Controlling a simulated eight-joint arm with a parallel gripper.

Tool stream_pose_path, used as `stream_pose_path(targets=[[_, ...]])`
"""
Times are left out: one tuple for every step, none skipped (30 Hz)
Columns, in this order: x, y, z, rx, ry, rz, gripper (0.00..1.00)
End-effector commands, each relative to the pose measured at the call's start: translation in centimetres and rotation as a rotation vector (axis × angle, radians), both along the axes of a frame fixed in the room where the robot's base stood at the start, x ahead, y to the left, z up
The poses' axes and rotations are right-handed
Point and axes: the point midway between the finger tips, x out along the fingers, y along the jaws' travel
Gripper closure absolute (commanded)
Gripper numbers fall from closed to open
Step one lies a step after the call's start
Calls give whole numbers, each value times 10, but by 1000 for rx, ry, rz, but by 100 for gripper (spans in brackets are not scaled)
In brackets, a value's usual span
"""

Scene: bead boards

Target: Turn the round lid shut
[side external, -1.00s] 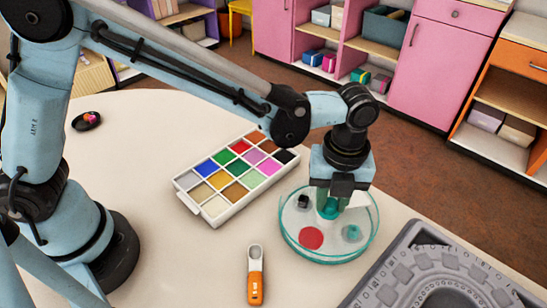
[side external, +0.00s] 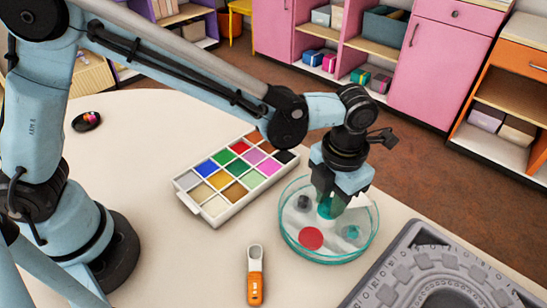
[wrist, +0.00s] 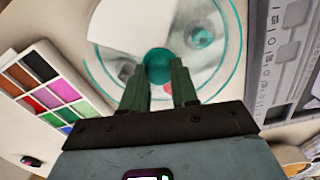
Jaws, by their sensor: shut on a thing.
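The round clear glass lid (wrist: 205,80) has a teal-tinted rim and a teal knob (wrist: 158,64) at its middle. It lies over a shallow clear glass dish (side external: 332,259) near the table's right side. My gripper (side external: 327,208) points down over the lid's middle, with its fingers on either side of the knob. The fingers also show in the wrist view (wrist: 159,78), closed on the knob. A red disc (side external: 311,238), a teal round piece (side external: 351,232) and a dark piece (side external: 304,202) show through the glass. I cannot tell whether the lid is seated fully.
A paint tray (side external: 218,210) with many colours lies left of the dish. An orange-handled tool (side external: 255,280) lies in front. A grey moulded board (side external: 420,250) stands close on the right. The table's left middle is clear.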

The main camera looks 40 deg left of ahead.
Motion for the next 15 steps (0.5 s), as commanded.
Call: stream_pose_path(targets=[[0,0,0,1,0,-26,100],[0,0,0,1,1,-42,100],[0,0,0,1,0,-62,100],[0,0,0,1,0,-74,100],[0,0,0,1,1,-87,100],[0,0,0,1,0,-101,100],[0,0,0,1,0,-110,100],[0,0,0,1,0,-119,100],[0,0,0,1,1,-129,100],[0,0,0,1,0,-134,100],[0,0,0,1,0,-140,100],[0,0,0,1,0,-146,100],[0,0,0,1,0,-150,100],[0,0,0,1,0,-152,100],[0,0,0,1,0,-155,100]])
